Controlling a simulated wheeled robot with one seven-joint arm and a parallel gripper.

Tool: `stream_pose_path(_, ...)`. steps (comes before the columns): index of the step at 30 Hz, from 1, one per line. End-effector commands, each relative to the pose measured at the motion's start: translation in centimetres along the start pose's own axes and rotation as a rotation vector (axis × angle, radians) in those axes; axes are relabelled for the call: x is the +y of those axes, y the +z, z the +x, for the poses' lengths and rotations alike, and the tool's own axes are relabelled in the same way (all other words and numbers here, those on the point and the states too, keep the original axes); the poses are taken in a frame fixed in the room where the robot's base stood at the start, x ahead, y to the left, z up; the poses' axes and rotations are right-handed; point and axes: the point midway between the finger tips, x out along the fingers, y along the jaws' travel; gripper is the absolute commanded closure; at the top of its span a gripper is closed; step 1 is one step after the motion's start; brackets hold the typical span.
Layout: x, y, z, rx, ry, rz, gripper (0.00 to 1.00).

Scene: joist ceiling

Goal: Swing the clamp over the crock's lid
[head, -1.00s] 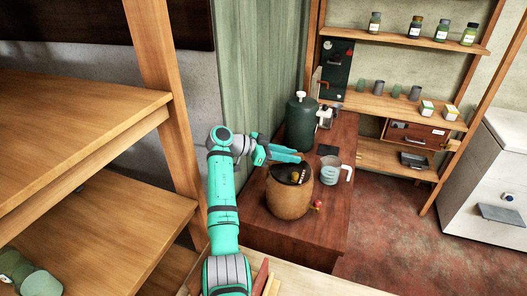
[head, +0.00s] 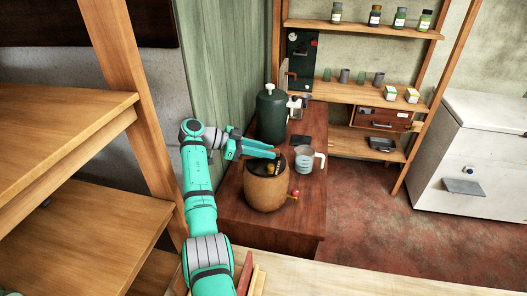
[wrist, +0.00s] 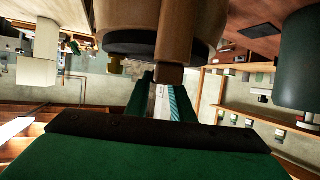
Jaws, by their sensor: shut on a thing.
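The brown crock (head: 266,190) stands on the dark red-brown bench, with a dark round lid (head: 257,165) on top. A small yellowish piece with dark bands (head: 271,168) shows on the lid. My gripper (head: 278,154) is at the crock's far rim. In the wrist view my gripper (wrist: 168,82) is shut on a brown bar, seemingly the clamp (wrist: 172,48), which runs up across the crock's dark round edge (wrist: 128,45). The fingers hide the clamp's gripped end. I cannot tell how far the clamp lies over the lid.
A dark green bottle (head: 271,115) stands behind the crock. Wooden shelves (head: 60,130) rise at left. Red floor (head: 370,215) is open at right.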

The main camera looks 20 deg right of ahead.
Motion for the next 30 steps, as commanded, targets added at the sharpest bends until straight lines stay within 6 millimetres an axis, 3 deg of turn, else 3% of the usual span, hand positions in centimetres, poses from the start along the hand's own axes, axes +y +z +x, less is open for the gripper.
stream_pose_path(1,0.0,0.2,-0.1,-0.003,-0.001,-0.003,1.0)
stream_pose_path(2,0.0,0.2,-0.1,-0.003,-0.001,-0.003,0.71)
stream_pose_path(3,0.0,0.2,-0.1,-0.003,-0.001,-0.003,0.62)
stream_pose_path(4,0.0,0.2,-0.1,-0.003,-0.001,-0.003,0.59)
stream_pose_path(14,0.0,-0.1,-0.2,-0.001,-0.002,-0.001,0.59)
stream_pose_path(21,0.0,-3.0,-1.4,-0.003,-0.004,0.002,0.59)
stream_pose_path(30,3.2,-6.0,-3.0,-0.002,-0.004,0.001,0.59)
